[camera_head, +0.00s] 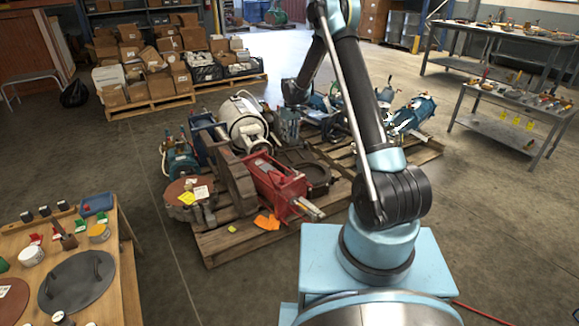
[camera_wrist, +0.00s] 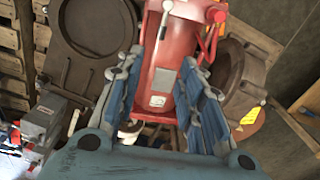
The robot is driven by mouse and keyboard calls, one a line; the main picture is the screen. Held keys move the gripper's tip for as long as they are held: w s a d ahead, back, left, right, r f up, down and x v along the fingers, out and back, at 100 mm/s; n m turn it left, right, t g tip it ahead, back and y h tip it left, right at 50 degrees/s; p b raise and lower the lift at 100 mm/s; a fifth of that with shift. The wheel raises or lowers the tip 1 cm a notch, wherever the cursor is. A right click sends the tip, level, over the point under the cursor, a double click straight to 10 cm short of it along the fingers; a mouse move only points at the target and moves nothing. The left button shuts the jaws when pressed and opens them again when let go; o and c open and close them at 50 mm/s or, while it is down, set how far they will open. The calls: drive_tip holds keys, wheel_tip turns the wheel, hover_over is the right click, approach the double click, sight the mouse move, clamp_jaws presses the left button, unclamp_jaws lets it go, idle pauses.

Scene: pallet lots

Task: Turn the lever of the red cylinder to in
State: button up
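The red cylinder (camera_head: 272,182) lies on a wooden pallet in the middle of the head view, its rod pointing to the lower right. In the wrist view the red cylinder (camera_wrist: 181,60) shows between and beyond the fingers.
A dark ring-shaped casting (camera_wrist: 95,25) lies left of the red cylinder in the wrist view, and a brown flanged part (camera_wrist: 243,75) lies right. A white tank (camera_head: 243,120) stands behind. A workbench (camera_head: 127,275) is at the lower left. Bare floor (camera_head: 120,160) lies left of the pallet.

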drive_tip(key=f, duration=1.7)
drive_tip(key=shift+s+a+f, duration=0.15)
drive_tip(key=shift+a+f, duration=0.05)
drive_tip(key=shift+f, duration=0.15)
clamp_jaws()
